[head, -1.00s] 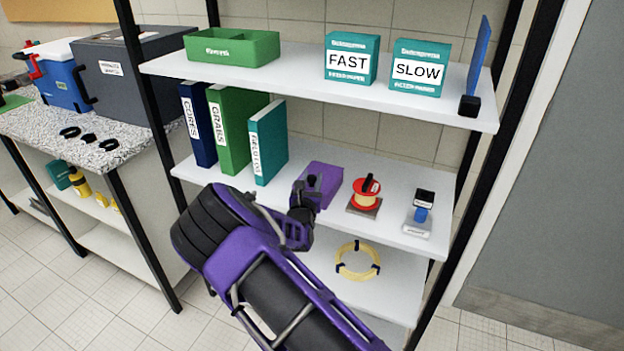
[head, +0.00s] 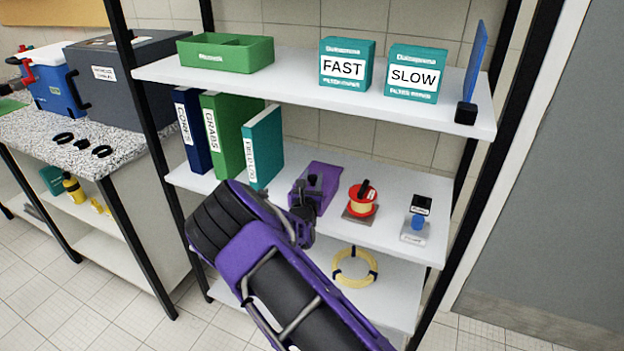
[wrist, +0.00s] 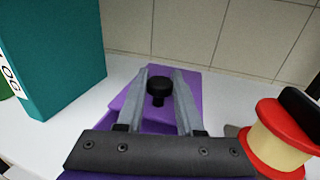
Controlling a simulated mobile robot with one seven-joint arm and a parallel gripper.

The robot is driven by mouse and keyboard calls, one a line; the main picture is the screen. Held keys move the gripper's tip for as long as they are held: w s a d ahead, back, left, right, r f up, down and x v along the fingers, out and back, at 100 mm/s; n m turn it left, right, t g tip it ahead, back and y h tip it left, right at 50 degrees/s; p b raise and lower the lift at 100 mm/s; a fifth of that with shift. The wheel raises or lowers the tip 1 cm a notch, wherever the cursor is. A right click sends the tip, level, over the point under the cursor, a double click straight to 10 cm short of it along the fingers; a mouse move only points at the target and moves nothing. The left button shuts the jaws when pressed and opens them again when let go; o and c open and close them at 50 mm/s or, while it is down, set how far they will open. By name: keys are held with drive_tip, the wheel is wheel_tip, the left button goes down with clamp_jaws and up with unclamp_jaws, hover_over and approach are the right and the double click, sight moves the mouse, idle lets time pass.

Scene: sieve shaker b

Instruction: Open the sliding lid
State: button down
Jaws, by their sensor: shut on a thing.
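The purple box (head: 326,186) with its lid lies on the middle shelf, between the binders and a red spool. A black knob (wrist: 158,92) stands on the purple lid (wrist: 188,78) in the wrist view. My gripper (wrist: 160,82) has one grey finger on each side of the knob and is shut on it. In the head view my gripper (head: 305,192) is at the box's near left part and hides some of it. In the wrist view a darker purple recess shows on the near side of the knob, partly behind the fingers.
The teal binder (wrist: 60,50) stands close on the left. The red spool (wrist: 280,135) stands close on the right, with a small stamp-like device (head: 418,215) beyond it. The upper shelf (head: 300,86) is above, and the tiled wall is behind.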

drive_tip(key=c, duration=0.5)
unclamp_jaws()
drive_tip(key=shift+c, duration=0.2)
drive_tip(key=shift+s, duration=0.1)
drive_tip(key=s+a+p, duration=0.1)
drive_tip(key=s, duration=1.6)
drive_tip(key=shift+s+a, duration=0.15)
drive_tip(key=shift+a, duration=0.1)
